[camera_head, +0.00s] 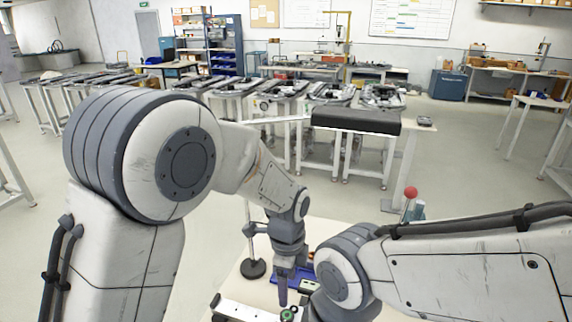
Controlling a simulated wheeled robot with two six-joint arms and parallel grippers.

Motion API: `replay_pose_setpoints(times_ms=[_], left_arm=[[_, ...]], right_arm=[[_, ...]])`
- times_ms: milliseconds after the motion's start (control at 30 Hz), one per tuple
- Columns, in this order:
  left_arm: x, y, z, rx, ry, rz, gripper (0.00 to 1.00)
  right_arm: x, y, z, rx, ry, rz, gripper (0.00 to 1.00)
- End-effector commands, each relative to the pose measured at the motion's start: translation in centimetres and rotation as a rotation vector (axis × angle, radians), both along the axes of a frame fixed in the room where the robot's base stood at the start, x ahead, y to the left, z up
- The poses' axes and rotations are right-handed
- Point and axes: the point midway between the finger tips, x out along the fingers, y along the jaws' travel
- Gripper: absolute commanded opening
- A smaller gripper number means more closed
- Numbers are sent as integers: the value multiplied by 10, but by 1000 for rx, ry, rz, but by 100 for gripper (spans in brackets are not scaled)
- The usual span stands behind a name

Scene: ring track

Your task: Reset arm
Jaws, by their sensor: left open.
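My left arm comes in from the left and reaches down over a pale work table (331,232). Its gripper (284,291) points down at the lower middle of the view, open, above the table's near part. A small green round part (288,314) lies just below it, close to its fingertips. I cannot tell whether they touch. My right arm comes in from the right and bends down beside the left gripper. The right gripper is hidden or out of the picture.
A black stand (253,267) stands left of my left gripper. A red ball-topped lever (410,193) stands at the table's far right. A long dark box (356,121) sits on a bench beyond. Benches with grey parts line the back.

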Motion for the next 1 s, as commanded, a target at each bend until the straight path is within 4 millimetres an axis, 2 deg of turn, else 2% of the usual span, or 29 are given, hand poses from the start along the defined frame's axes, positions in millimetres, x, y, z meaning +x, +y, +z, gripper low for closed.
replay_pose_setpoints(times_ms=[167, 233, 400, 500, 600, 700, 1000], left_arm=[[-55, 3, 41, -30, -4, 307, 76], [-86, 9, 55, -41, 3, 476, 76], [-152, 29, 73, -66, 28, 859, 76], [-179, 40, 76, -74, 45, 1024, 76], [-195, 47, 76, -76, 55, 1130, 76], [-202, 52, 76, -76, 60, 1180, 76], [-202, 52, 76, -76, 61, 1190, 76]], right_arm=[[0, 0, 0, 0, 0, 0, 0], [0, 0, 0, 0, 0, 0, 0], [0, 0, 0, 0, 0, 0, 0], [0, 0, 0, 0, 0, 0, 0], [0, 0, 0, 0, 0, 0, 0], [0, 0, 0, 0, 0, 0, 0], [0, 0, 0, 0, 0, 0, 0]])
